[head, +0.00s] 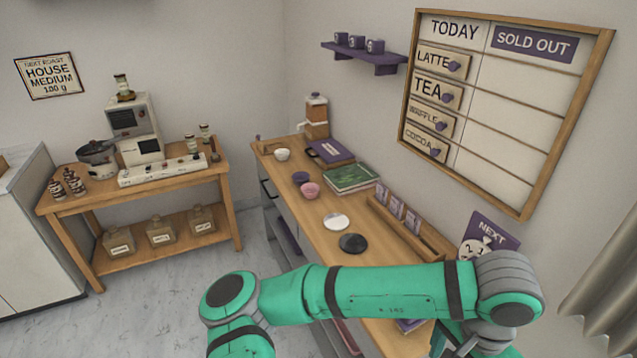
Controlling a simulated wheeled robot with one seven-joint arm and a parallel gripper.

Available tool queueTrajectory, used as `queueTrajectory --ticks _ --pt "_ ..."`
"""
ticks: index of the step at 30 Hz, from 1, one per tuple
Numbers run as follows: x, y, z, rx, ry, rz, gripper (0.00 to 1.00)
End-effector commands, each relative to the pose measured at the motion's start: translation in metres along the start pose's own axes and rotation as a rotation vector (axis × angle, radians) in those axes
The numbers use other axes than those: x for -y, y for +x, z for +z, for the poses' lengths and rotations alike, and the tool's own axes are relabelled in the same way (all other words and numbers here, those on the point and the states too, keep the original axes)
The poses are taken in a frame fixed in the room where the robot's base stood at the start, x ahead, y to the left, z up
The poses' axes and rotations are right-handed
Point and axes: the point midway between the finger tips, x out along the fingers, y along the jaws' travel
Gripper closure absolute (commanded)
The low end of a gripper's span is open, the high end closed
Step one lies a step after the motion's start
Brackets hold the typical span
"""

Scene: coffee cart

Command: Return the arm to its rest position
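My green arm (380,291) crosses the lower part of the head view, from the bottom centre to the right. It is bent, with a grey joint at each end of the long link. My gripper does not show, so I cannot see whether it holds anything. The arm hides the near end of the wooden counter (312,236).
The counter carries small bowls (310,191), a white disc (336,222), a black disc (353,243), a green book (351,178) and a wooden rack (404,226). A menu board (520,95) hangs right. A side table (80,207) stands left. Floor (170,292) between is clear.

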Motion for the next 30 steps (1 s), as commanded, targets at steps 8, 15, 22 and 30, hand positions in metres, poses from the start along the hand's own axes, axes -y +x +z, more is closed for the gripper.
queueTrajectory --ticks 8,15,22,30 --pt "-0.026 0.003 -0.029 -0.135 0.013 0.107 0.12" --pt "-0.055 -0.002 -0.066 -0.324 0.008 0.245 0.12" --pt "-0.082 -0.025 -0.115 -0.61 -0.037 0.427 0.12" --pt "-0.081 -0.061 -0.154 -0.938 -0.152 0.586 0.12"
